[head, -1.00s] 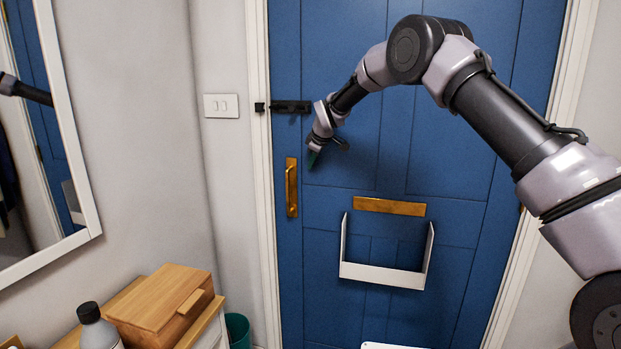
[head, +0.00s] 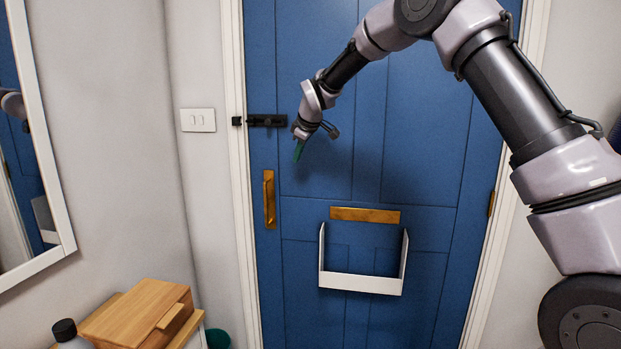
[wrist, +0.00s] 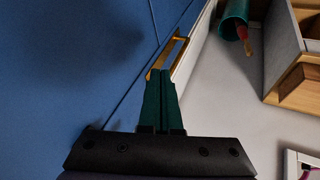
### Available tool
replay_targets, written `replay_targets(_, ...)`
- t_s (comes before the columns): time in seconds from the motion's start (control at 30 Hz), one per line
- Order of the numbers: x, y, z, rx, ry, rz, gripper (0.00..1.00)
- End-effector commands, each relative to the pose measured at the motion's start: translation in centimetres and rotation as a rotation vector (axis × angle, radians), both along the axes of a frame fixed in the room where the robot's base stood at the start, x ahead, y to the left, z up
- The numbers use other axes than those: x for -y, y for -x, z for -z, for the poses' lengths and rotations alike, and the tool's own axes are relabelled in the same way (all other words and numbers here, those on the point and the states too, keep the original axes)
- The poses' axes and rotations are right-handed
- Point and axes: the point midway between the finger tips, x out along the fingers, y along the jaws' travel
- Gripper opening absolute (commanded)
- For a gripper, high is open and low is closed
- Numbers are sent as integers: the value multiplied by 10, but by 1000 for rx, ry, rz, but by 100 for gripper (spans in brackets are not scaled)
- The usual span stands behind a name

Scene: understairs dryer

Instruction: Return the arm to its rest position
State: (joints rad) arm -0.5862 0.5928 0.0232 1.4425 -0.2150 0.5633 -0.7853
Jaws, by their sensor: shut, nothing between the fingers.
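My arm reaches in from the right of the head view, raised and bent, in front of a blue door (head: 420,190). My gripper (head: 298,152) points down in front of the door's upper left part, below the black bolt (head: 267,121) and above the brass pull handle (head: 269,200). In the wrist view my gripper's green fingers (wrist: 162,85) lie together, with nothing between them. The brass handle also shows beyond the fingertips in the wrist view (wrist: 181,50). I cannot tell the exact gap between gripper and door.
A white letter basket (head: 360,283) hangs below a brass letter plate (head: 365,215). A wooden box (head: 140,312) and a bottle (head: 68,335) stand at lower left. A mirror (head: 62,215) and a light switch (head: 198,120) are on the left wall. A teal bin (wrist: 234,14) stands beyond.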

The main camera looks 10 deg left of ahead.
Motion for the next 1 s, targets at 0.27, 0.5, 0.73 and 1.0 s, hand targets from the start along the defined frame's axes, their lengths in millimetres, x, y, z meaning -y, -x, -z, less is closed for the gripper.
replay_targets(0.27,136,46,-96,-81,-147,329,0)
replay_targets(0.5,250,131,-149,-160,-307,651,0)
replay_targets(0.73,332,233,-163,-230,-478,950,0)
replay_targets(1.0,384,346,-140,-297,-676,1252,0)
